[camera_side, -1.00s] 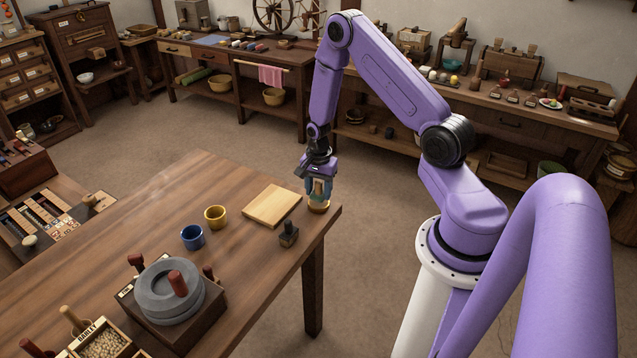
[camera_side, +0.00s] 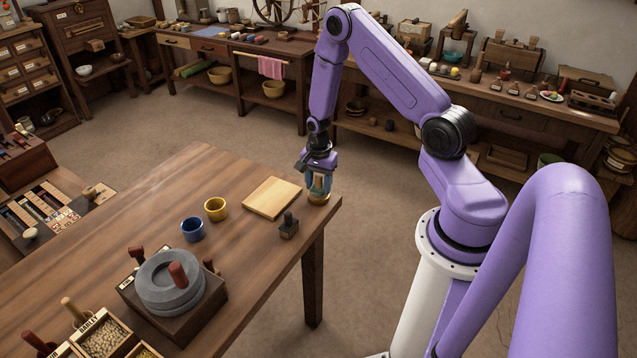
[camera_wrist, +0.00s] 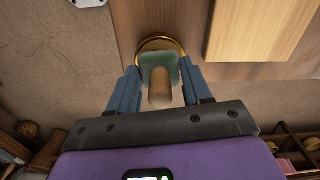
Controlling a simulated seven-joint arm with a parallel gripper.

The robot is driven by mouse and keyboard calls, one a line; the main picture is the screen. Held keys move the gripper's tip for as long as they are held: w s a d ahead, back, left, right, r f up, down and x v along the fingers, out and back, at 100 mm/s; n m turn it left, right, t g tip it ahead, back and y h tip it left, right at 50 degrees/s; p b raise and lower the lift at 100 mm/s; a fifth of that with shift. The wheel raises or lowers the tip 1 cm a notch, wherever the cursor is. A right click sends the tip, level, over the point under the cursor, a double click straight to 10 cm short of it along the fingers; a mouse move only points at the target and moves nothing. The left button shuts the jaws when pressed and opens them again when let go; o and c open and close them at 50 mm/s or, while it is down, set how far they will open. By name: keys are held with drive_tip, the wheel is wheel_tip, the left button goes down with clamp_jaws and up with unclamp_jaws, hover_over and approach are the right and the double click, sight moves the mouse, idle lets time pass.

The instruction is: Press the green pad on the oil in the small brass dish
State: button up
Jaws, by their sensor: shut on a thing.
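The green pad (camera_wrist: 160,60) has a pale wooden handle (camera_wrist: 160,92). My gripper (camera_wrist: 160,88) is shut on it, one blue finger on each side of the handle. In the side view my gripper (camera_side: 319,186) points down at the table's far right corner. The small brass dish (camera_wrist: 152,43) lies under the pad, its rim showing beyond the pad's far edge. The dish (camera_side: 318,199) also shows below the fingers in the side view.
A pale wooden board (camera_side: 271,198) lies just left of the dish. A dark small stamp-like block (camera_side: 289,228) stands nearer the front edge. A yellow cup (camera_side: 215,209), a blue cup (camera_side: 192,229) and a grey quern (camera_side: 170,283) are farther left. The table edge is close beside the dish.

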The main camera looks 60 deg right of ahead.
sight(319, 176)
drive_tip(key=shift+f, duration=0.55)
idle(1.4)
drive_tip(key=shift+r, duration=0.1)
drive_tip(key=shift+r, duration=3.45)
drive_tip(key=shift+c, duration=0.2)
